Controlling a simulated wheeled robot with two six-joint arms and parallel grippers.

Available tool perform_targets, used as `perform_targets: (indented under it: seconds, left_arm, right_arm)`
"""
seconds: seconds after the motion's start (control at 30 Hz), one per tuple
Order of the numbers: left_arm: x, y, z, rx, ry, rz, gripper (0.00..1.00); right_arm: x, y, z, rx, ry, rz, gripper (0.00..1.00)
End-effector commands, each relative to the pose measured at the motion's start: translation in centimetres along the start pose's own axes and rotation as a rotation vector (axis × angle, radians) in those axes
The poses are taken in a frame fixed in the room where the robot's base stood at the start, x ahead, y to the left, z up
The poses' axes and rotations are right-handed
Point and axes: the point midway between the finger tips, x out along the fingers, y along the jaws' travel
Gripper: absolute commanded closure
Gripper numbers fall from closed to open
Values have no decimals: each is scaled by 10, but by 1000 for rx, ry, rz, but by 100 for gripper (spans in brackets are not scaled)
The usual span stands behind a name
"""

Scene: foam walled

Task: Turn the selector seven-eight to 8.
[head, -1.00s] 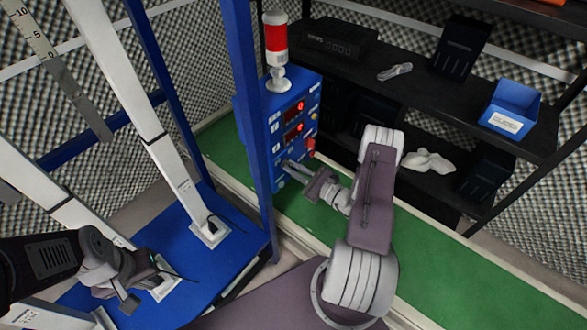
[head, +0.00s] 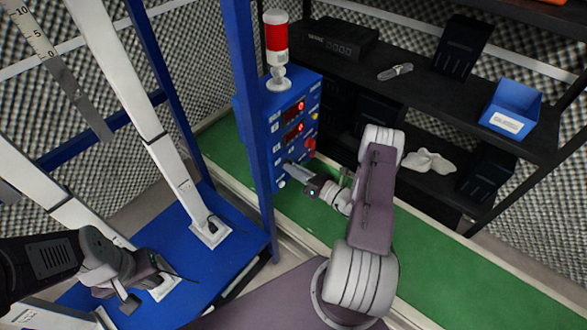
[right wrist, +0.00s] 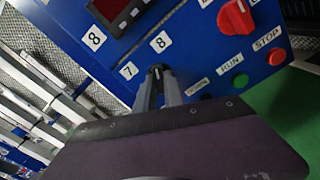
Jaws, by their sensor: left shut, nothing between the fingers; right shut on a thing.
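The selector seven-eight is a small black knob (right wrist: 157,70) on the blue control box (head: 285,155). In the right wrist view the label 7 (right wrist: 129,71) is to its left and the label 8 (right wrist: 161,42) is above it. A small pale mark on the knob seems to point up, roughly toward the 8. My right gripper (right wrist: 158,82) is shut on the knob, its fingers on either side and hiding part of it. In the head view it also reaches the box front (head: 288,166). My left gripper (head: 130,304) is shut and empty at lower left, away from the box.
A red knob (right wrist: 236,17), a green RUN button (right wrist: 240,81) and a red STOP button (right wrist: 277,57) are near the selector. A red-and-white signal lamp (head: 277,45) tops the box. A blue post (head: 248,110) stands just left of it. Dark shelves (head: 420,110) are to the right.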

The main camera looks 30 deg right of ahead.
Motion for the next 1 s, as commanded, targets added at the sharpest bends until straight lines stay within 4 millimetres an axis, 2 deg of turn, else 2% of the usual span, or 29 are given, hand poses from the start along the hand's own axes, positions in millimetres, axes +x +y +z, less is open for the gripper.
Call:
perform_targets:
  seconds: [0.7,0.73,0.8,1.0]
  left_arm:
    - [0,0,0,0,0,0,100]
    - [0,0,0,0,0,0,100]
    - [0,0,0,0,0,0,100]
    - [0,0,0,0,0,0,100]
  right_arm:
    - [0,0,0,67,1,-1,100]
    - [0,0,0,67,1,-1,79]
    - [0,0,0,66,1,-1,65]
    - [0,0,0,65,0,0,65]
